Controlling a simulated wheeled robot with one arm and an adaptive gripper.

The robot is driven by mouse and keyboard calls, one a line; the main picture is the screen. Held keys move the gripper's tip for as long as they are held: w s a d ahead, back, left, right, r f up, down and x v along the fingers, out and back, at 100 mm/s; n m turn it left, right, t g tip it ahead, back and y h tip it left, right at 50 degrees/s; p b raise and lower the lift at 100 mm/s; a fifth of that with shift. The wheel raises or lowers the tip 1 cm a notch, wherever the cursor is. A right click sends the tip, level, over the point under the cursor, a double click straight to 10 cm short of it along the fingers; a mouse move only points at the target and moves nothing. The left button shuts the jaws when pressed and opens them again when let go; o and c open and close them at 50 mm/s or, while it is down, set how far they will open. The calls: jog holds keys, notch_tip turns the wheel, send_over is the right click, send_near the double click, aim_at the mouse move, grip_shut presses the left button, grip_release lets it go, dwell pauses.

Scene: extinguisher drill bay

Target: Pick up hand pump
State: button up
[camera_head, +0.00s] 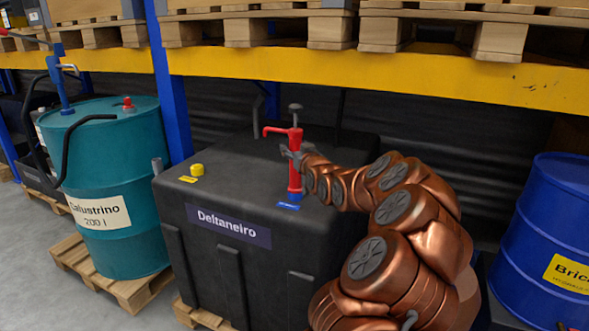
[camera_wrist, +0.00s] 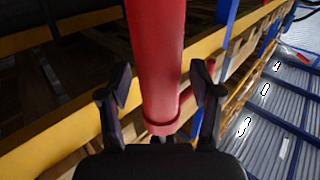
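The red hand pump (camera_head: 295,172) stands upright on top of the black Deltaneiro tank (camera_head: 240,270), with a grey top knob, a side spout pointing left and a blue base. My gripper (camera_head: 291,155) is at the pump's upper body, reaching in from the right. In the wrist view the red pump tube (camera_wrist: 157,50) runs between the two dark fingers of my gripper (camera_wrist: 162,88). The fingers are spread, with a visible gap on each side of the tube. The wrist view shows a collar low on the tube. The pump's lower part is hidden there.
A teal Calustrino drum (camera_head: 115,245) with a blue pump (camera_head: 60,85) stands at left. A yellow cap (camera_head: 197,169) sits on the tank. A blue drum (camera_head: 545,240) is at right.

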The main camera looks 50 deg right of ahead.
grip_shut()
dwell(0.3)
jog(key=shift+r, duration=0.15)
